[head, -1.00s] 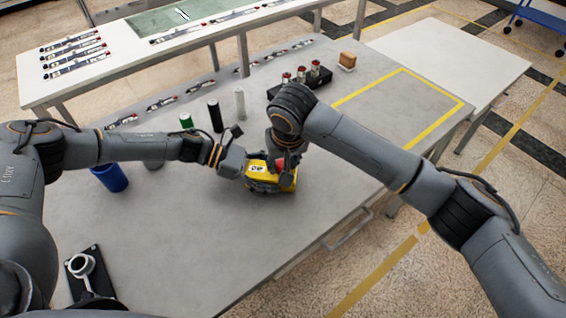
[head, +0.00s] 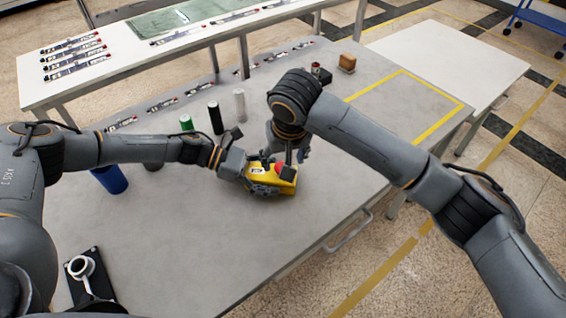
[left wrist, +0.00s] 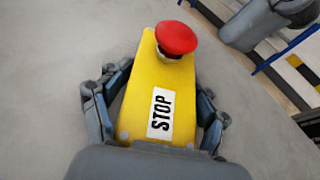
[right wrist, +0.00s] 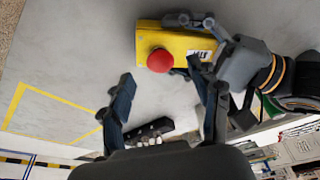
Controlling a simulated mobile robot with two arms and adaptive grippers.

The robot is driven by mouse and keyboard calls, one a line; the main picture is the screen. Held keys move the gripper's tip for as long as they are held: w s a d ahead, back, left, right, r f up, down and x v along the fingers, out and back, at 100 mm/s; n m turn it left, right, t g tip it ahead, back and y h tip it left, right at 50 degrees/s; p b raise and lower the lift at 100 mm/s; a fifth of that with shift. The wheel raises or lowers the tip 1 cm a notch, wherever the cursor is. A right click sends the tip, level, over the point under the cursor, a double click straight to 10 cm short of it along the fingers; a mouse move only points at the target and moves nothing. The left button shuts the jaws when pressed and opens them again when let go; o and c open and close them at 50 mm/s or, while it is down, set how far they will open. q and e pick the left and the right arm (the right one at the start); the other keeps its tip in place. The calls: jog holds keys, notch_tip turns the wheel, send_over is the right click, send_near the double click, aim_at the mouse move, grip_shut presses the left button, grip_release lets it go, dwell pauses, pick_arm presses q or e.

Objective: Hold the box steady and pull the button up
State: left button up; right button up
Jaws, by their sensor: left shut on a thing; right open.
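The yellow box (left wrist: 150,100) has a STOP label and a red mushroom button (left wrist: 176,38) on its top face. In the head view the box (head: 284,180) sits on the grey table, with the button (head: 281,169) facing up. My left gripper (left wrist: 156,92) is shut on the box, one finger along each side. My right gripper (right wrist: 165,100) is open and empty. In the right wrist view the button (right wrist: 160,61) lies just beyond its fingertips, apart from them. In the head view my right wrist hangs close behind the box and hides part of the fingers.
White (head: 239,104), black (head: 215,118) and green (head: 186,122) cylinders stand behind my left forearm. A blue cup (head: 110,179) stands at left.

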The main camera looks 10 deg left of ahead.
jog(key=v, duration=0.8)
jog(key=shift+r, duration=0.2)
pick_arm(q)
jog(key=o, duration=1.5)
jog(key=shift+c, duration=0.2)
jog(key=shift+a, duration=0.1)
jog(key=v, duration=1.1)
jog(key=shift+s+a+r, duration=0.1)
jog(key=shift+a+r, duration=0.05)
jog(key=shift+a, duration=0.2)
jog(key=shift+r, duration=0.1)
